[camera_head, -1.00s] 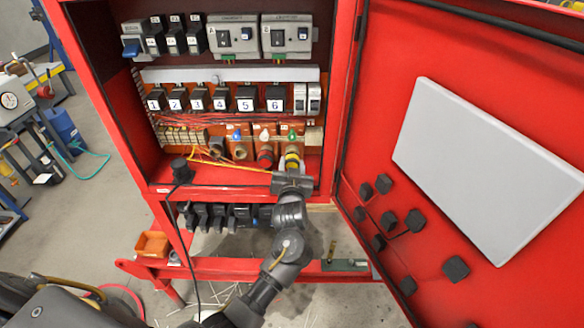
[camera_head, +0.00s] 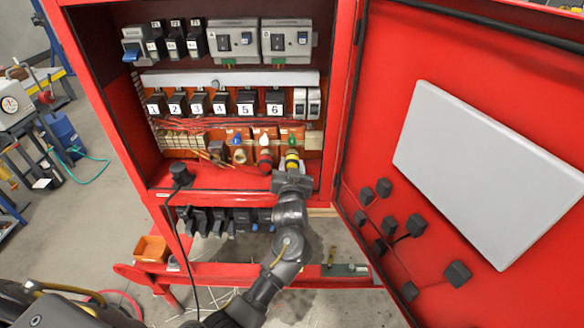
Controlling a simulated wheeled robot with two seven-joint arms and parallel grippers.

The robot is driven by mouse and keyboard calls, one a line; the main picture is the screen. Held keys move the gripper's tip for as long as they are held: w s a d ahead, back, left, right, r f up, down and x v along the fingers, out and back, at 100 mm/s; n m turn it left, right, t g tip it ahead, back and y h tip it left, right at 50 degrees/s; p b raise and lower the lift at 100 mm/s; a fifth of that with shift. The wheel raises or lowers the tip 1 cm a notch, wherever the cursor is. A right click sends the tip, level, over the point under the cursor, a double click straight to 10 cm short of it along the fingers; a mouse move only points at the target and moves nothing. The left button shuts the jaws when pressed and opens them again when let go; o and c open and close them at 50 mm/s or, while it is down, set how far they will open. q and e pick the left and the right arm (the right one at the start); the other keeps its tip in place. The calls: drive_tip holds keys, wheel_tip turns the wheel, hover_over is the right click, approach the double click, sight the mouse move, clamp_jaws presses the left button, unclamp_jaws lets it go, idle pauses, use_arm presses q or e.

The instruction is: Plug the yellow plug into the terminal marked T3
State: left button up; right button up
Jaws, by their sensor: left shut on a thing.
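The yellow plug (camera_head: 292,156) shows at the rightmost of the round terminals in the lower row of the red cabinet, below a green tag (camera_head: 292,140). My left gripper (camera_head: 291,174) is shut on it from the front. The plug is at the terminal's mouth; I cannot tell how deep it sits, since the gripper hides its near end. A red plug (camera_head: 265,158) is at the terminal just to the left, under a white tag. An open-looking terminal (camera_head: 239,156) is further left, under a blue tag. The T3 mark is not readable. My right gripper is not in view.
The red cabinet door (camera_head: 370,130) stands open on the right, with a grey panel (camera_head: 480,170) and several black knobs. Numbered black switches (camera_head: 246,105) line the row above. A black plug-like piece (camera_head: 180,172) with a cable is on the cabinet's lower ledge, left.

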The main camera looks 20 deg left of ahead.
use_arm(q)
drive_tip(key=o, duration=1)
drive_tip(key=shift+o, duration=0.2)
